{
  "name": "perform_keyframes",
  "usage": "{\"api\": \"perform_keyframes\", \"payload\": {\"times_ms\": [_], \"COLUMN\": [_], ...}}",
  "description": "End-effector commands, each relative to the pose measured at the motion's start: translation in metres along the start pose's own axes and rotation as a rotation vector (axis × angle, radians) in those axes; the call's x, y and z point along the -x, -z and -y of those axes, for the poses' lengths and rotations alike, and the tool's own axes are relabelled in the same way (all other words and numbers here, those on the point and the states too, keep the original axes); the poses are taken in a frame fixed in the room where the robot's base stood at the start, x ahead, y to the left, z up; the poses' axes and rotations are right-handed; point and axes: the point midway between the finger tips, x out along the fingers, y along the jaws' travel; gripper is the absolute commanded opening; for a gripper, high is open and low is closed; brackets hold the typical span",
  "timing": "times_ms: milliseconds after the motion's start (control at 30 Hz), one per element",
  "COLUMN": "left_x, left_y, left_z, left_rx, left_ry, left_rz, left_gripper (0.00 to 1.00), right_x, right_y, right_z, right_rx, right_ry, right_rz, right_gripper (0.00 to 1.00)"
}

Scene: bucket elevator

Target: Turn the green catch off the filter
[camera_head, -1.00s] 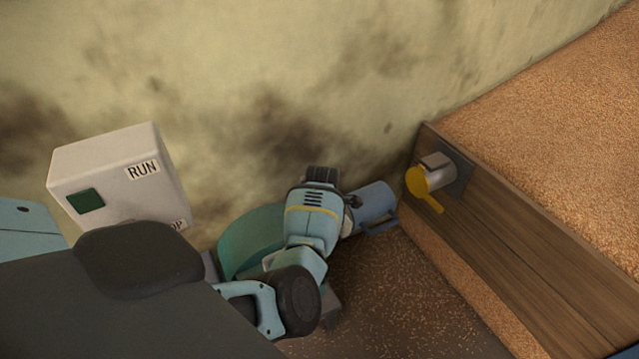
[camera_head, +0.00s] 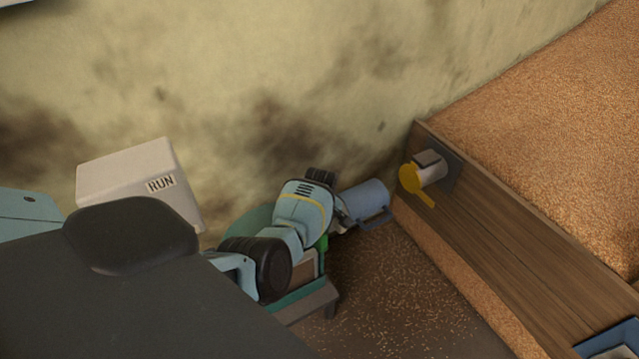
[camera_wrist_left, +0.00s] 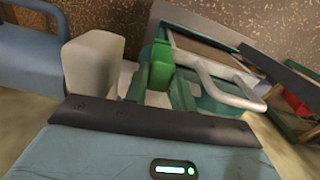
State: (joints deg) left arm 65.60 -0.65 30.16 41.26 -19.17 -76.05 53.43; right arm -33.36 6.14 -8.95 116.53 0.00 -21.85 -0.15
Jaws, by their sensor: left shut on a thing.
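The green catch (camera_head: 322,243) shows as a small bright green piece beside my left gripper (camera_head: 333,229). In the left wrist view the green catch (camera_wrist_left: 160,66) stands upright near the middle, beside the filter. The filter (camera_head: 293,300) is a teal, framed box partly hidden under my left arm; its pale handle (camera_wrist_left: 222,84) shows in the wrist view. My left gripper is shut on the green catch; its exact contact is mostly hidden. My right gripper is not in view.
A blue cylinder with a handle (camera_head: 365,203) stands right beside the left gripper. A white RUN box (camera_head: 125,172) is at the left. A yellow lever (camera_head: 412,180) sits on the wooden wall (camera_head: 480,225) of a grain bin. Scattered grain covers the floor (camera_head: 385,290).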

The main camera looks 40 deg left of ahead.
Motion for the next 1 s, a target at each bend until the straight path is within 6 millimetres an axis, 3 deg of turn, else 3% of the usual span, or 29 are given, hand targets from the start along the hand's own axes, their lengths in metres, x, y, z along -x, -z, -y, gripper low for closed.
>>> {"api": "perform_keyframes", "payload": {"times_ms": [300, 767, 800, 967, 1000], "left_x": [0.0015, 0.0012, 0.0012, 0.0009, 0.0007], "left_y": [0.0005, 0.0003, 0.0003, 0.0002, 0.0001], "left_z": [-0.0007, -0.001, -0.001, -0.0007, -0.0006], "left_rx": [-0.096, -0.111, -0.111, -0.11, -0.11], "left_ry": [-0.001, -0.002, -0.002, -0.001, -0.001], "left_rz": [0.0, -0.001, -0.001, 0.0, 0.0], "left_gripper": [0.03, 0.03, 0.27, 0.47, 0.47], "right_x": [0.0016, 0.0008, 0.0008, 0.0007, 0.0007], "right_y": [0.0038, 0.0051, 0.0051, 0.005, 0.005], "right_z": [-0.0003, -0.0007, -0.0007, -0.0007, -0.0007], "right_rx": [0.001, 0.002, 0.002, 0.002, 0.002], "right_ry": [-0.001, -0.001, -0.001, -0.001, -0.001], "right_rz": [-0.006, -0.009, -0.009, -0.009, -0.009], "right_gripper": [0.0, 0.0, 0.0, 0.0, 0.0]}}
